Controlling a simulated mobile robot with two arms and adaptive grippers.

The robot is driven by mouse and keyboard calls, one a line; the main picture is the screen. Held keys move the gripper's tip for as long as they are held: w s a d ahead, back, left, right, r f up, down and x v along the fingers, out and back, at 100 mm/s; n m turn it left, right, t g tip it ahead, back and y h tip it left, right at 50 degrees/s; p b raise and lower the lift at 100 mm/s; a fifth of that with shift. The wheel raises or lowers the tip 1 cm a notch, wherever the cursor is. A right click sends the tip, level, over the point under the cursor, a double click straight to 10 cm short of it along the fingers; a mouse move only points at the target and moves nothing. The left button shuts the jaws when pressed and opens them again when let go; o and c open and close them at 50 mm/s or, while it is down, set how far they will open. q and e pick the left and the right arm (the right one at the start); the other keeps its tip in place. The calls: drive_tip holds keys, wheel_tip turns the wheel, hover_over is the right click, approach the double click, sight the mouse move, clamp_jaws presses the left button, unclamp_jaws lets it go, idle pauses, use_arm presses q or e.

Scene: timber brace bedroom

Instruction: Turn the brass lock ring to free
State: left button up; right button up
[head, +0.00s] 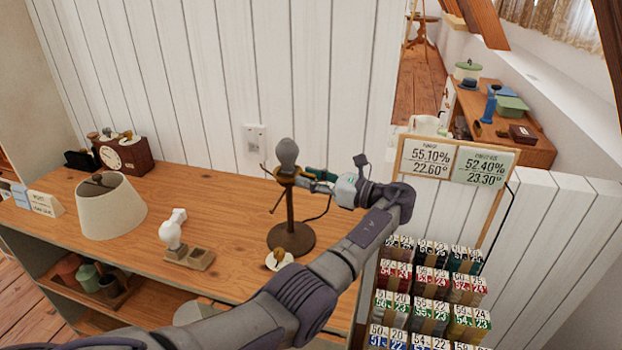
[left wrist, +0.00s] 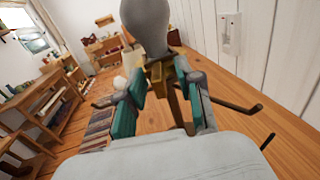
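A dark stand with a round base (head: 291,238) stands on the wooden worktop, a grey bulb-shaped top (head: 287,153) above its post. The brass lock ring (left wrist: 158,76) sits under this top, with thin dark rods sticking out to the sides. My left gripper (head: 302,176) reaches the ring from the right in the head view. My right gripper is not in view.
A cream lampshade (head: 112,208), a white bulb on a wooden block (head: 188,258), and a wooden clock (head: 123,156) stand left on the worktop (head: 222,200). A small white-and-brass piece (head: 279,260) lies before the stand. A panelled wall is behind; a rack of numbered boxes (head: 425,290) is right.

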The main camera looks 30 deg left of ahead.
use_arm(q)
drive_tip(key=d, duration=0.7)
drive_tip(key=shift+w+d, duration=0.15)
drive_tip(key=shift+d, duration=0.1)
idle(0.5)
